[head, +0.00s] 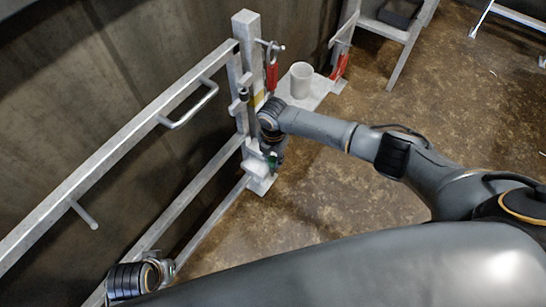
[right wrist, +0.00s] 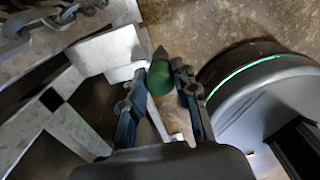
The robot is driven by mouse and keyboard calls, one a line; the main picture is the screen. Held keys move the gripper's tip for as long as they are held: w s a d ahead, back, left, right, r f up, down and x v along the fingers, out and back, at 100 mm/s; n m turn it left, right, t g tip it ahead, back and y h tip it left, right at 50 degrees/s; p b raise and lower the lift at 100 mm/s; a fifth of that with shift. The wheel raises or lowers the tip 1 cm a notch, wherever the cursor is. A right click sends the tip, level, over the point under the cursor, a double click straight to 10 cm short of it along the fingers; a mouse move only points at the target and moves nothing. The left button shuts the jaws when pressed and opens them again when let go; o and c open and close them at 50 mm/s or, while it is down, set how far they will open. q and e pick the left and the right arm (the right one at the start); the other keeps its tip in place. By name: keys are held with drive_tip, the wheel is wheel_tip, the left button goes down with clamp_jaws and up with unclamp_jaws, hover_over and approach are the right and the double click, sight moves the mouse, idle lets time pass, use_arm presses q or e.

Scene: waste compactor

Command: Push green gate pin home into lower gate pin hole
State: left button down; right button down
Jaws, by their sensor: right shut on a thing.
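The green gate pin (right wrist: 159,79) is between the fingertips of my right gripper (right wrist: 160,84) in the right wrist view, with a grey tip beyond the green part. In the head view, my right gripper (head: 271,158) is low beside the gate post (head: 247,26), and only a little green shows there. The gate (head: 120,144) of pale metal rails runs from the post to the lower left. I cannot make out the lower gate pin hole or how deep the pin sits. My left gripper (head: 160,271) is at the lower left by the lower rail, its fingers unclear.
A red-handled pin (head: 271,72) hangs on the post. A white cup (head: 301,80) stands on a pale plate behind my right wrist. A chain (right wrist: 45,18) lies near the upper left of the right wrist view. The brown floor at right is mostly open.

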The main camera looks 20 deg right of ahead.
drive_tip(key=shift+f, duration=0.1)
drive_tip(key=c, duration=0.9)
unclamp_jaws()
drive_tip(key=shift+c, duration=0.2)
drive_tip(key=shift+c, duration=0.4)
